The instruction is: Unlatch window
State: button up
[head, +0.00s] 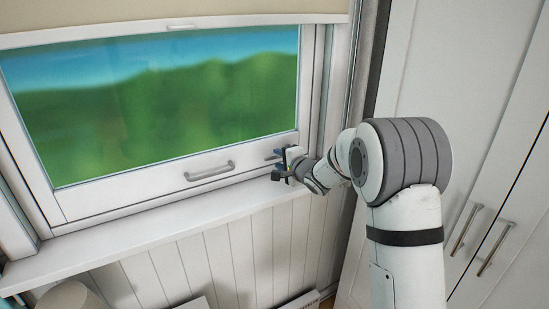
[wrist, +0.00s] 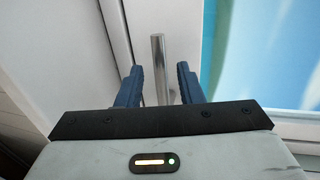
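The window (head: 150,170) fills the left of the head view, with a white frame and a pane showing green hills. A small metal latch handle (head: 272,156) sits at the lower right of the frame, partly hidden by my gripper. In the wrist view the latch handle (wrist: 159,62) is a grey metal bar that shows between the two fingers. My gripper (head: 283,172) is at the latch, and its blue fingers (wrist: 161,85) are open on either side of the bar, with gaps to both.
A curved pull handle (head: 209,171) is on the lower window frame, left of my gripper. The white sill (head: 150,235) runs below. A cream blind (head: 100,15) hangs above. White cupboard doors (head: 490,130) with metal handles stand to the right.

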aim_at(275, 157)
jog(key=x, duration=0.4)
jog(key=shift+c, duration=0.5)
grip_shut()
